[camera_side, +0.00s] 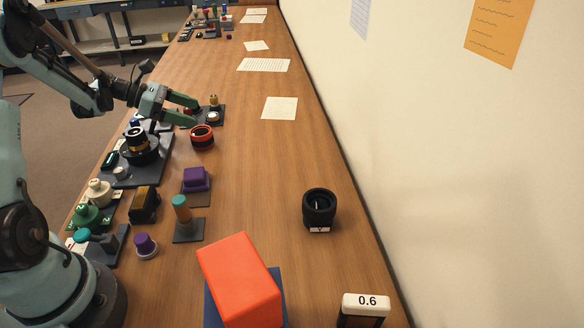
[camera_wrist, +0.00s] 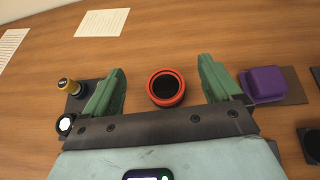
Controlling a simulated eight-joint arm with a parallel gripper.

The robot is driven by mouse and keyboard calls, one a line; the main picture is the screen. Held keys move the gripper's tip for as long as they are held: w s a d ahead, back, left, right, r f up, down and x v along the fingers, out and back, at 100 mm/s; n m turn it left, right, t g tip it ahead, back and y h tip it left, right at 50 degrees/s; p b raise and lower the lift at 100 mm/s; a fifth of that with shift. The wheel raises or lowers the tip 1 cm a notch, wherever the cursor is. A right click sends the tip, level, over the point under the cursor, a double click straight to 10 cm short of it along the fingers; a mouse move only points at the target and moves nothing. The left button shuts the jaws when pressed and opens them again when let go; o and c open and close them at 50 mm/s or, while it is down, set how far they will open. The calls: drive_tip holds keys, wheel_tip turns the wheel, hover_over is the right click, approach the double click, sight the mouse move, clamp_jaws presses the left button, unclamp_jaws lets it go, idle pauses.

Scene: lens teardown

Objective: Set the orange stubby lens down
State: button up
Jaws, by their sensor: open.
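The orange stubby lens (camera_side: 202,137) is a short dark cylinder with orange-red rings, standing upright on the wooden table. My gripper (camera_side: 194,112) is open and empty, just behind and above the lens in the side view. In the wrist view, the lens (camera_wrist: 166,87) shows its dark round opening between the two green fingers of my gripper (camera_wrist: 161,66). There is a gap on both sides, and neither finger appears to touch it.
A dark plate with a brass-topped part (camera_wrist: 69,86) is beside one finger; a purple block (camera_wrist: 265,84) is beside the other. A dark tray with a black lens (camera_side: 140,150) stands left of the orange lens. Bare table lies to its right, with another black lens (camera_side: 319,207) farther off.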

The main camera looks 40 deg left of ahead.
wheel_tip(320, 180, up, 3)
drive_tip(key=shift+f, duration=0.15)
drive_tip(key=s+d+r+m+g+y, duration=0.2)
drive_tip(key=s+d+m+y, duration=0.1)
drive_tip(key=d+m, duration=0.55)
drive_tip(key=s+d+r+m+g+y, duration=0.15)
drive_tip(key=s+d+m, duration=0.25)
drive_tip(key=d+m, duration=0.5)
drive_tip(key=s+d+m+t+y, duration=0.1)
drive_tip(key=s+d+m+y, duration=0.2)
drive_tip(key=m, duration=0.7)
drive_tip(key=s+d, duration=0.2)
drive_tip(key=s, duration=0.1)
drive_tip(key=shift+s+f, duration=0.15)
